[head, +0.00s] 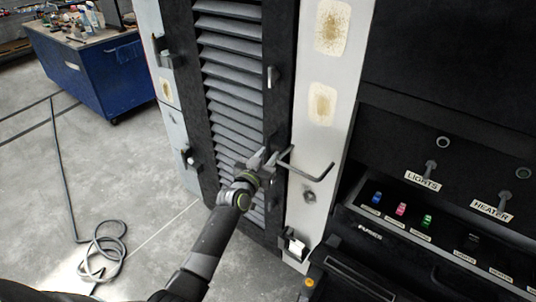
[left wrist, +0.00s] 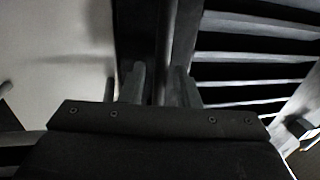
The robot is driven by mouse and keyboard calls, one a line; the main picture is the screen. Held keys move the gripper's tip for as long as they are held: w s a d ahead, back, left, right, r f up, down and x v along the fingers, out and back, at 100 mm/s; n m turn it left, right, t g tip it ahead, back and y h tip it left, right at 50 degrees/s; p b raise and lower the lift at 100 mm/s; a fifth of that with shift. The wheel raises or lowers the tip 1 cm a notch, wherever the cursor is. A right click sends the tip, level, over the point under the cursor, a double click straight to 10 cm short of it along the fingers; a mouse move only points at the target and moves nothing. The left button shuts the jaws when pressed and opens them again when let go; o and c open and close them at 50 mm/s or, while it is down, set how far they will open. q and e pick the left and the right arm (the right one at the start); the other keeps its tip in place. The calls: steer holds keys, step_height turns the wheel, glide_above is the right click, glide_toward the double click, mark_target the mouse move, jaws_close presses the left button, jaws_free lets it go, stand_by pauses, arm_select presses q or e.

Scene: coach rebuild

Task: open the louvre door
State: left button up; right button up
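The louvre door (head: 232,68) has grey slats in a black frame and looks shut in the head view; its slats also show in the left wrist view (left wrist: 255,58). A dark bent bar (head: 304,174) stands out near the door's right edge, in front of a pale post; I cannot tell which of them it is fixed to. My left gripper (head: 264,160) is at the door's lower right edge, next to this bar. In the left wrist view its two fingers are apart (left wrist: 159,88), with an upright dark bar (left wrist: 166,45) between or just beyond them. Contact is unclear. My right gripper is out of view.
The pale post (head: 322,70) has rusty patches. A black console (head: 430,215) with switches stands at the right. A blue workbench (head: 95,70) is at the far left. A grey cable (head: 100,250) lies coiled on the floor, which is otherwise mostly clear at the left.

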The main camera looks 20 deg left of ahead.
arm_select(q)
steer(key=shift+w, duration=0.3)
jaws_close()
steer(key=shift+s+f, duration=0.1)
